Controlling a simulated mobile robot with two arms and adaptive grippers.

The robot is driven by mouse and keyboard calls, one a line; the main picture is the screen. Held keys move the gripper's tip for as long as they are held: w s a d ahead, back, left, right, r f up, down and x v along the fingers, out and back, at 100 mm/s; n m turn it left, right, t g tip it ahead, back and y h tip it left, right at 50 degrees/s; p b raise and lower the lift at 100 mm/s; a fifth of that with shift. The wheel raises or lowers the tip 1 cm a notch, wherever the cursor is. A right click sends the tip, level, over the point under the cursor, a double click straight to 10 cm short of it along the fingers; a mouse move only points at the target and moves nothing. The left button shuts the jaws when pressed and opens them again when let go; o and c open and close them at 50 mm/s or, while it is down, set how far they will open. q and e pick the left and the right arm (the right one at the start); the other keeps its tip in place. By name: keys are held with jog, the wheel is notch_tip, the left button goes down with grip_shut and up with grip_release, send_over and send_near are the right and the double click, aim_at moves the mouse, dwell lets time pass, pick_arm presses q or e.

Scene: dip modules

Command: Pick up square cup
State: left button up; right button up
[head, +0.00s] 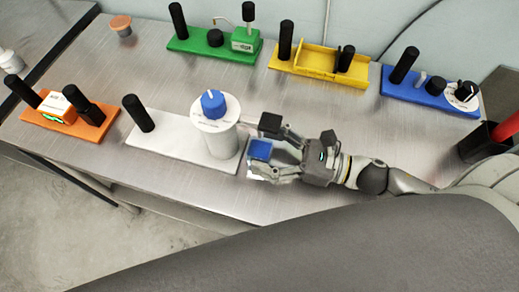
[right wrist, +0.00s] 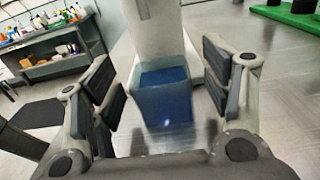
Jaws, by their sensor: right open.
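The square cup is a clear, square-walled cup holding blue liquid. In the head view the square cup (head: 259,149) stands just right of the white module's cylinder. In the right wrist view the square cup (right wrist: 164,92) is in the middle, between the finger pads. My right gripper (head: 268,150) comes in from the right with its fingers spread, one on each side of the cup. In the right wrist view my right gripper (right wrist: 161,88) shows gaps between both pads and the cup walls. My left gripper is not in view.
The white module (head: 165,141) with its blue-knobbed cylinder (head: 221,138) stands close to the cup. An orange module (head: 52,124) is at the left. Green (head: 190,46), yellow (head: 300,70) and blue (head: 425,97) modules line the back. The metal table is clear between these rows.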

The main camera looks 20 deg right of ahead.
jog(key=shift+x, duration=0.95)
jog(key=shift+c, duration=0.2)
jog(key=c, duration=1)
jog(key=shift+r, duration=0.1)
